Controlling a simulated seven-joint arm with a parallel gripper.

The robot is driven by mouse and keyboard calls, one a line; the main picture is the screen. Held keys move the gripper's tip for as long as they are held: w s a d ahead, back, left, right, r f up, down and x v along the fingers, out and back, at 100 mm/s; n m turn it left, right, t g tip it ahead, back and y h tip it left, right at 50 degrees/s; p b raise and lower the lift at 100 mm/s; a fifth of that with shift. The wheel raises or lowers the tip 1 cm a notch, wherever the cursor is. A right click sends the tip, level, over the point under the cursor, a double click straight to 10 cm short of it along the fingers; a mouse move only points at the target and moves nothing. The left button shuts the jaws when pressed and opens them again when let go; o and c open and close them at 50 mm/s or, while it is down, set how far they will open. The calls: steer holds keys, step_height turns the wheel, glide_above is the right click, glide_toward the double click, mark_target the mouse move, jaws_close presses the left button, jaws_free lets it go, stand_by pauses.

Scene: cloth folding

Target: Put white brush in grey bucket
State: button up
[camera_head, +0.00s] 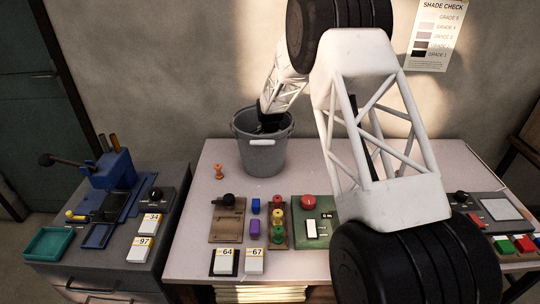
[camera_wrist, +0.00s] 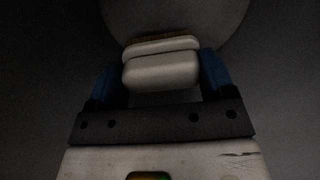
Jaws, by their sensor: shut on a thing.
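The grey bucket (camera_head: 259,160) stands upright on the pale table, left of centre at the back. My arm reaches down into its mouth from above, and my gripper's fingertips are hidden inside the bucket in the head view. In the wrist view my gripper (camera_wrist: 160,75) is shut on the white brush (camera_wrist: 160,70), with a blue finger on each side. The brush has a white body and a tan bristle edge at its far side. Dark grey bucket wall surrounds it, with a lighter round patch beyond. I cannot tell whether the brush touches the bottom.
An orange peg (camera_head: 219,172) stands left of the bucket. Control panels, coloured blocks and number cards lie along the table's front. A side cabinet (camera_head: 150,245) at left carries a blue device (camera_head: 112,170) and a teal tray (camera_head: 48,243). The wall is close behind the bucket.

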steer(key=shift+f, duration=1.75)
steer(key=shift+f, duration=0.1)
steer(key=o, duration=0.7)
steer(key=shift+o, duration=0.2)
step_height(320, 180, up, 12)
steer(key=shift+r, duration=0.15)
